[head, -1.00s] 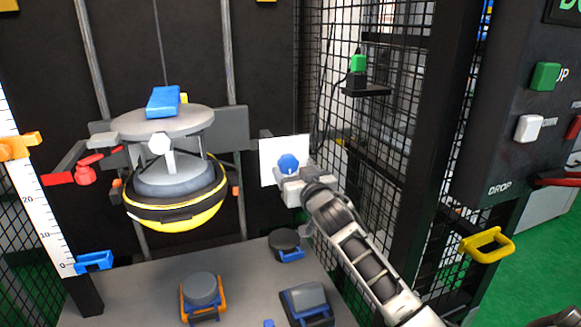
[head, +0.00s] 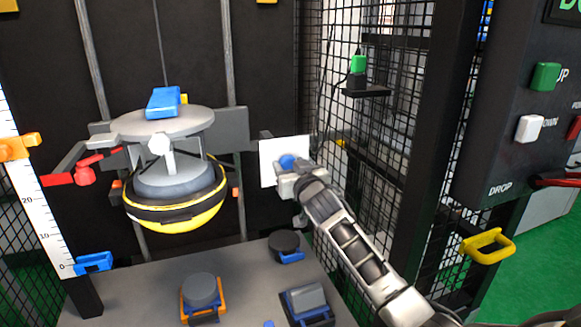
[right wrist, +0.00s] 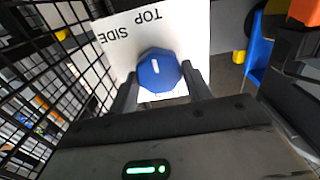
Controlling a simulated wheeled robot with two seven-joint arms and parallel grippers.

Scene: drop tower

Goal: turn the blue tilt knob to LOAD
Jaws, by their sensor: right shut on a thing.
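The blue tilt knob (head: 286,161) sits on a white plate (head: 268,170) right of the carriage; the gripper partly covers it in the head view. In the right wrist view the knob (right wrist: 160,75) is an upright-facing blue dial with a short white pointer line, pointing up in that picture. The plate (right wrist: 195,30) there shows the words TOP and SIDE upside down; no LOAD mark is readable. My right gripper (head: 289,172) is shut on the knob, one finger at each side (right wrist: 160,82). My left gripper is not in view.
The round carriage with a yellow-and-black bowl (head: 178,215) hangs left of the plate. Black wire mesh (head: 370,130) stands close on the right. Below is a grey table (head: 245,290) with several blocks. A control panel (head: 505,150) is at far right.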

